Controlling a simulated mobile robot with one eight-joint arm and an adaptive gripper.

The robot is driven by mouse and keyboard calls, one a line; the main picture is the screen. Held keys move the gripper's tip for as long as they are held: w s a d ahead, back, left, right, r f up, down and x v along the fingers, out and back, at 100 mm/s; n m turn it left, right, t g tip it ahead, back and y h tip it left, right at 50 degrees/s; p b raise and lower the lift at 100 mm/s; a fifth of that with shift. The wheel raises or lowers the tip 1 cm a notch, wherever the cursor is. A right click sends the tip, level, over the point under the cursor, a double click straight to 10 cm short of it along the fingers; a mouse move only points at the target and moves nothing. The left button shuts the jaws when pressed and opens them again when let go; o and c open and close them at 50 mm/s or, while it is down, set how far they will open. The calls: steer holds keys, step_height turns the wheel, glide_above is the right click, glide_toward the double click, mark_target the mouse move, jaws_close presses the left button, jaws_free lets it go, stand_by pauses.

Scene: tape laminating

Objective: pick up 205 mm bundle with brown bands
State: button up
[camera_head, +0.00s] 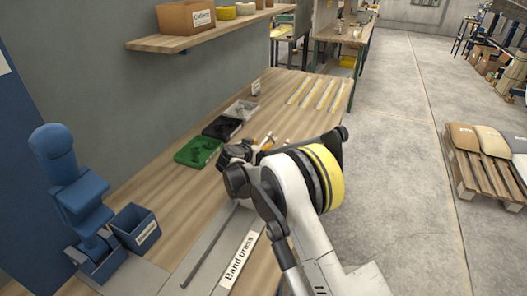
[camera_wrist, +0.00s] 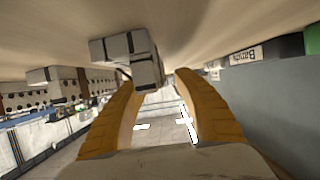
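In the wrist view, a light grey bundle (camera_wrist: 128,47) with dark bands is at the tips of my gripper (camera_wrist: 158,78). Whether the bands are brown or black is hard to tell. My gripper's two orange-yellow fingers are apart, with a gap between them. The bundle's near end lies at or just beyond this gap; contact cannot be made out. Another grey banded piece (camera_wrist: 52,76) is farther left. In the head view, my gripper (camera_head: 267,142) is low over the bench, largely hidden by my arm. No bundle can be made out there.
The wooden bench (camera_head: 180,222) holds a green tray (camera_head: 198,152), a black tray (camera_head: 222,128) and a light tray (camera_head: 241,110). Yellow-edged strips (camera_head: 318,93) lie at the far end. A blue device (camera_head: 80,195) and the band press plate (camera_head: 232,262) are nearer. A shelf (camera_head: 205,36) overhangs the left.

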jaws_close()
